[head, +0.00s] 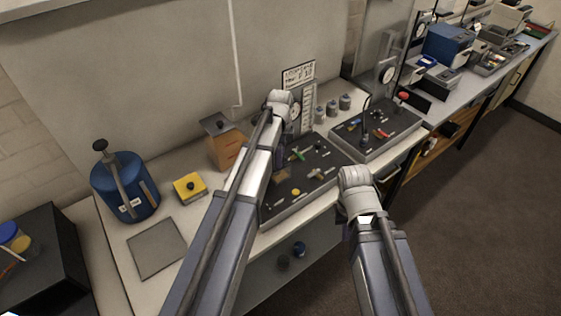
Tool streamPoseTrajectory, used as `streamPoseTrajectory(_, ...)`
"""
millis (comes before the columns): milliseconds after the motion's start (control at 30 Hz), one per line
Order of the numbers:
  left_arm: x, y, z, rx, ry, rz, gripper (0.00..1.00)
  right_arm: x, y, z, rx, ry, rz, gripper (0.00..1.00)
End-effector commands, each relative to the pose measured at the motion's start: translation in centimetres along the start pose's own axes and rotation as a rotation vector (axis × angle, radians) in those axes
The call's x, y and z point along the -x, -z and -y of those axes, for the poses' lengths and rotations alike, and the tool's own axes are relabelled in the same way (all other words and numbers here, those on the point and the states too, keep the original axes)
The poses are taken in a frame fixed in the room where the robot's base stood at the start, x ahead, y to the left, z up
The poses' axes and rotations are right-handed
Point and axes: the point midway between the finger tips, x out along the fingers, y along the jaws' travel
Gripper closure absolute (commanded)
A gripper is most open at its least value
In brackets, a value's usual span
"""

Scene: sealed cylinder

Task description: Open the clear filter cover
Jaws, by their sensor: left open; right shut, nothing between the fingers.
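I cannot make out a clear filter cover for certain. A blue cylinder (142,202) with a white label stands at the left of the bench. An orange-brown box (230,153) with a dark top stands further back, partly behind my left arm. My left arm reaches over the middle of the bench, and my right arm ends above the bench's front edge. The fingers of both grippers are hidden. Neither arm end is near the blue cylinder.
A yellow box with a black button (189,187) and a flat grey plate (157,248) lie near the cylinder. Dark boards with small parts (318,177) (378,132) fill the middle. A black box (40,262) stands at far left. Bare bench shows around the plate.

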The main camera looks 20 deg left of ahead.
Motion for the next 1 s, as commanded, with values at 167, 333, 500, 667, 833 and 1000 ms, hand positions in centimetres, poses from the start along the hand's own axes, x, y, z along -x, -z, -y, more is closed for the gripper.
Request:
streamPoseTrajectory(167, -0.26, 0.01, 0.0, 0.0, 0.0, 0.0, 0.36, -0.26, 0.01, 0.03, 0.001, 0.0, 0.0, 1.0)
streamPoseTrajectory(333, -0.22, 0.01, 0.0, 0.0, 0.0, 0.0, 0.41, -0.22, 0.01, 0.02, 0.001, 0.0, 0.0, 1.0)
streamPoseTrajectory(500, -0.22, 0.01, 0.0, 0.0, 0.0, 0.0, 0.6, -0.22, 0.01, 0.02, 0.001, 0.0, 0.0, 1.0)
streamPoseTrajectory(667, -0.23, 0.0, 0.0, 0.0, 0.0, 0.0, 0.78, -0.23, 0.01, 0.02, 0.001, 0.0, 0.0, 1.0)
streamPoseTrajectory(833, -0.23, 0.0, 0.0, 0.0, 0.0, 0.0, 0.97, -0.23, 0.01, 0.02, 0.001, 0.0, 0.0, 1.0)
streamPoseTrajectory(1000, -0.23, 0.0, 0.0, 0.0, 0.0, 0.0, 1.0, -0.23, 0.01, 0.02, 0.001, 0.0, 0.0, 1.0)
